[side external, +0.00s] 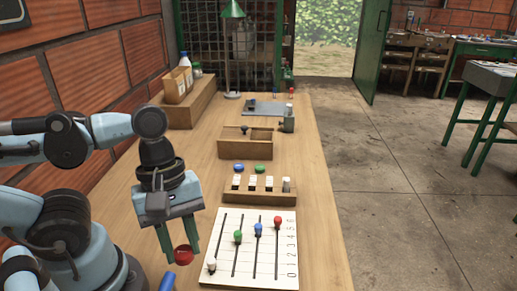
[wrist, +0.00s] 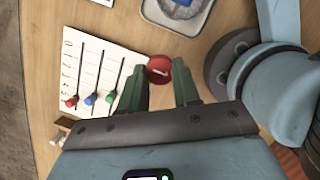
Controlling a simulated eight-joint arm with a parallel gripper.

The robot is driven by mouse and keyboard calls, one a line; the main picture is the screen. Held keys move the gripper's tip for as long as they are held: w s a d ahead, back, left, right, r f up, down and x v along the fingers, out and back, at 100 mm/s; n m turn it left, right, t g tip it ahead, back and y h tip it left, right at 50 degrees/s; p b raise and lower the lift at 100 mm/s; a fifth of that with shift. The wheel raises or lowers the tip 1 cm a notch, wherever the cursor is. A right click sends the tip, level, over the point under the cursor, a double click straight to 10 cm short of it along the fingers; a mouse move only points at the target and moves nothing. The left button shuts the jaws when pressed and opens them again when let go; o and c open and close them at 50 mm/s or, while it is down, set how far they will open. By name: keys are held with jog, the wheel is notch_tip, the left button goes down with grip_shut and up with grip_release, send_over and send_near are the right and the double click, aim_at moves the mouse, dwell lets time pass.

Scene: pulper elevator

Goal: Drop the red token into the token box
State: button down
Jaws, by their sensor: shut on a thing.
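The red token (side external: 183,254) is a round disc between the fingertips of my gripper (side external: 178,245), low over the left front of the wooden table. It also shows in the wrist view (wrist: 159,69), at the tips of the green fingers (wrist: 160,92). My gripper is shut on it. A low wooden box (side external: 233,152) with open compartments and a dark knob stands farther back on the table; it may be the token box, but I see no label. Its inside is only partly visible.
A white slider board (side external: 230,268) with coloured knobs lies right of my gripper. Behind it is a wooden rack (side external: 262,198) with white-topped pieces, and blue (side external: 239,167) and green (side external: 260,169) discs. A grey tray (wrist: 153,10) holds something blue. The table's right side is clear.

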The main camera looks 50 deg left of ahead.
jog(key=w+a+r+m+y, duration=0.2)
jog(key=w+a+r+m, duration=0.2)
jog(key=w+m, duration=0.6)
jog(key=w+a+r+m+y, duration=0.2)
jog(key=w+a+r+m, duration=0.2)
jog(key=w+m, duration=0.55)
jog(key=w+a+r+m+y, duration=0.1)
jog(key=w+a+r+m, duration=0.3)
jog(key=w+m, duration=0.6)
jog(key=m+t, duration=0.2)
jog(key=m, duration=0.9)
send_over(247, 142)
jog(key=w+a, duration=0.3)
jog(key=w, duration=0.1)
jog(key=s+d+x, duration=0.1)
jog(key=d+x, duration=0.1)
jog(key=x, duration=0.8)
jog(key=shift+n+h, duration=0.25)
jog(key=shift+h, duration=0.05)
jog(key=shift+s+a+f, duration=0.1)
jog(key=shift+a+f, duration=0.05)
jog(key=shift+f, duration=0.85)
jog(key=shift+s+a+f, duration=0.1)
jog(key=shift+a+f, duration=0.05)
jog(key=shift+f, duration=0.85)
jog(key=shift+f, duration=0.1)
jog(key=c, duration=0.8)
grip_release()
